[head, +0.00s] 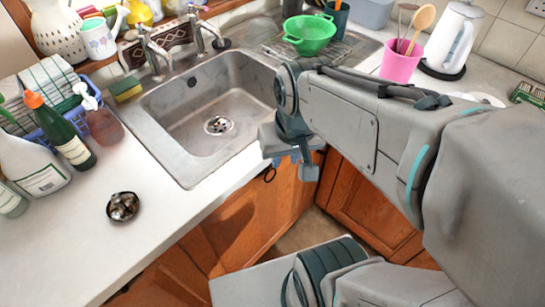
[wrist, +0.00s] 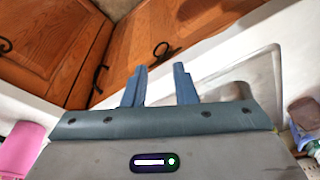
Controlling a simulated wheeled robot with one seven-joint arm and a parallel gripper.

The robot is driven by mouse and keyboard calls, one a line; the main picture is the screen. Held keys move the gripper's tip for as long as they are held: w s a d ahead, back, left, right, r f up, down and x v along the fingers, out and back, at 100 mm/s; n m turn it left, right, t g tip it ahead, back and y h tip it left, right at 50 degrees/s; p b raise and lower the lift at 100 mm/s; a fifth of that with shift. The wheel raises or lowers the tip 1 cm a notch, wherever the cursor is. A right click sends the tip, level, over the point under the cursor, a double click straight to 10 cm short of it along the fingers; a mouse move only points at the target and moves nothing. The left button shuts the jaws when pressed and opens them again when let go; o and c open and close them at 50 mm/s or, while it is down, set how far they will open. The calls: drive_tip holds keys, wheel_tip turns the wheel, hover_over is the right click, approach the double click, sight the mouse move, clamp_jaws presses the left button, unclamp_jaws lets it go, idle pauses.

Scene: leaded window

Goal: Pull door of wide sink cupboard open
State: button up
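The wide sink cupboard door (head: 240,225) is brown wood below the sink and looks shut. Its dark curved handle (head: 270,174) is near the door's upper right corner. In the wrist view, which looks upside down, the door (wrist: 200,30) and its handle (wrist: 162,48) show just beyond the fingertips. My gripper (wrist: 157,70) has two blue fingers spread apart with nothing between them. The handle lines up with the gap, apparently not between the fingers. In the head view my gripper (head: 287,158) is at the counter's front edge, partly hidden by my wrist.
A neighbouring wooden door (head: 370,205) meets the sink cupboard at the corner; its handle (wrist: 98,80) shows in the wrist view. The counter edge and sink (head: 215,115) lie close to my gripper.

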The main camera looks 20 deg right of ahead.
drive_tip(key=w+d+f+m+y+b, duration=0.25)
drive_tip(key=f+m+y+b, duration=0.25)
drive_tip(key=f+m+b, duration=0.35)
drive_tip(key=w+d+f+m+y+b, duration=0.2)
drive_tip(key=w+f+m+y+b, duration=0.15)
drive_tip(key=f+m+b, duration=0.5)
drive_tip(key=w+d+f+m+t+h+b, duration=0.1)
drive_tip(key=d+f+m+t+b, duration=0.3)
drive_tip(key=d, duration=0.4)
drive_tip(key=d+f+m+t+h+b, duration=0.1)
drive_tip(key=d+f+m+t+b, duration=0.15)
drive_tip(key=d+m+t, duration=0.45)
drive_tip(key=w+d+f+m+t+h+b, duration=0.1)
drive_tip(key=d+f+m+t+h+b, duration=0.25)
drive_tip(key=d, duration=0.55)
drive_tip(key=y+b, duration=0.2)
hover_over(327, 153)
drive_tip(key=shift+w+d+f, duration=0.1)
drive_tip(key=shift+w+f, duration=0.2)
drive_tip(key=shift+f, duration=0.05)
clamp_jaws()
